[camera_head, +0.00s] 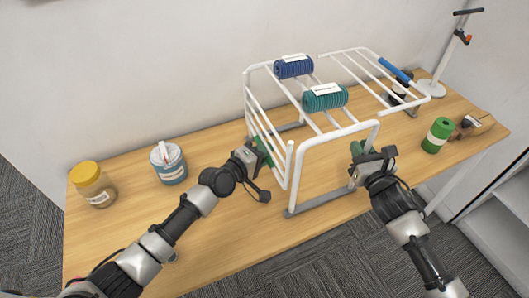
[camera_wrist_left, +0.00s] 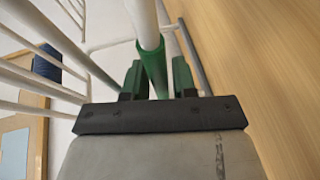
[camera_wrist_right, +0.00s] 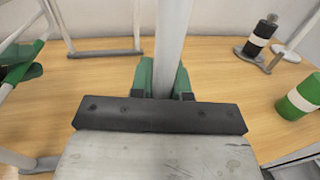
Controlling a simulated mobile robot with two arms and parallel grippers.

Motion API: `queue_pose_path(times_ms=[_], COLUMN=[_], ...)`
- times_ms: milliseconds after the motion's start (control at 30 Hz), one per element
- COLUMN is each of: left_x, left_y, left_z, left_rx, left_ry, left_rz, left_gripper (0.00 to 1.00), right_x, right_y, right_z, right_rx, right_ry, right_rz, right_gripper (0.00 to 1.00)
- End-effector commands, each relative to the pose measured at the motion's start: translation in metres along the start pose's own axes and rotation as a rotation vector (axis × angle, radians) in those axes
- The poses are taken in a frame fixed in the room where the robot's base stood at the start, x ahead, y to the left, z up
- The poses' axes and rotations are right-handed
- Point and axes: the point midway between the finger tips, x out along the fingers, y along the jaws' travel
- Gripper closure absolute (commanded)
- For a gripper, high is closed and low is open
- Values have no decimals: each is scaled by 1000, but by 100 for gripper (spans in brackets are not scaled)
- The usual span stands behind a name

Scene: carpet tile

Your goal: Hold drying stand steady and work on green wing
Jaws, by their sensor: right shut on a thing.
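The white drying stand (camera_head: 336,133) stands on the wooden table on grey feet. Its green wing (camera_head: 265,126) hangs down at the left side, and a green sleeve (camera_wrist_left: 153,70) on its bar shows in the left wrist view. My left gripper (camera_head: 262,152) is at this bar, with its green fingers on either side of the sleeve and a gap beside it, so it looks open. My right gripper (camera_head: 358,155) is shut on a white upright leg (camera_wrist_right: 170,45) of the stand, at the front right.
Blue (camera_head: 294,67) and teal (camera_head: 325,97) rolls lie on the stand's top bars. The wing with a blue sleeve (camera_head: 395,70) extends right. A yellow-lidded jar (camera_head: 93,186) and a blue-white tub (camera_head: 168,163) stand left. A green roll (camera_head: 437,135) stands right.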

Motion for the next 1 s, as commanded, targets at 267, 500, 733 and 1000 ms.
queue_pose_path(times_ms=[267,500,733,1000], left_x=[1,1,0,-11], left_y=[0,0,0,1], left_z=[0,0,0,-2], left_rx=[0,0,2,32], left_ry=[0,0,-1,-9], left_rz=[1,0,-3,-68], left_gripper=[75,100,100,100], right_x=[0,0,0,0], right_y=[0,0,0,0], right_z=[0,0,0,0], right_rx=[0,0,0,0], right_ry=[0,0,0,0], right_rz=[0,0,0,0], right_gripper=[100,100,100,100])
